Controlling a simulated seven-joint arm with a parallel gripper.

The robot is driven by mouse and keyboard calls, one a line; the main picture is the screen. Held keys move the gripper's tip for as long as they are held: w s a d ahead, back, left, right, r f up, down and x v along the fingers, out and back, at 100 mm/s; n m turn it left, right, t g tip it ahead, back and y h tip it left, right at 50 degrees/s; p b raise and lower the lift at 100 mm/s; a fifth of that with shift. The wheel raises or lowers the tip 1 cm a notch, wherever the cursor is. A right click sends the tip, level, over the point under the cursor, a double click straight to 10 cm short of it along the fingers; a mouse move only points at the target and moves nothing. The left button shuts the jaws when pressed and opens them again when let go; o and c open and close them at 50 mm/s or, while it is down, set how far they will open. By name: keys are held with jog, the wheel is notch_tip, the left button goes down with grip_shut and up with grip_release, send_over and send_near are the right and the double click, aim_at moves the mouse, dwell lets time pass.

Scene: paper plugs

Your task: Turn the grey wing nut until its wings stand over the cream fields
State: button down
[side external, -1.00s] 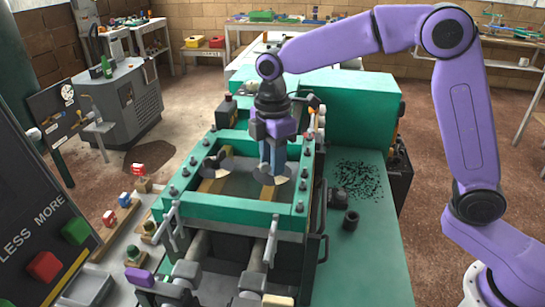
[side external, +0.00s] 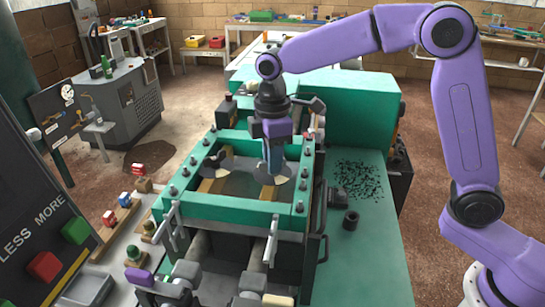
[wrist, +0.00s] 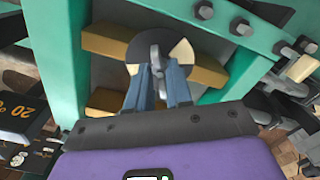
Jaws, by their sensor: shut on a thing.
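The grey wing nut (wrist: 156,60) sits at the middle of a round dial in the wrist view. The dial (wrist: 146,44) has dark fields and cream fields (wrist: 182,52), one to the right and a small part of one to the left. The visible part of the nut points up and down the picture, over dark rather than cream. My gripper (wrist: 158,88) is shut on the nut, its blue-grey fingers hiding part of it. In the side external view my gripper (side external: 273,172) reaches straight down onto the right-hand dial (side external: 285,170), and the nut is hidden.
A second dial (side external: 219,160) lies to the left inside the green frame (side external: 226,205). Bolts line the frame's rim around my gripper. Tan blocks (wrist: 113,40) lie beside the dial. A dark cylinder (side external: 351,219) stands on the green top at the right.

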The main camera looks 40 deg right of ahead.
jog(key=m, duration=1)
jog(key=shift+m, duration=2.3)
jog(key=c, duration=1.2)
grip_release()
jog(key=shift+c, duration=0.2)
notch_tip(320, 180, up, 17)
jog(key=shift+r, duration=0.2)
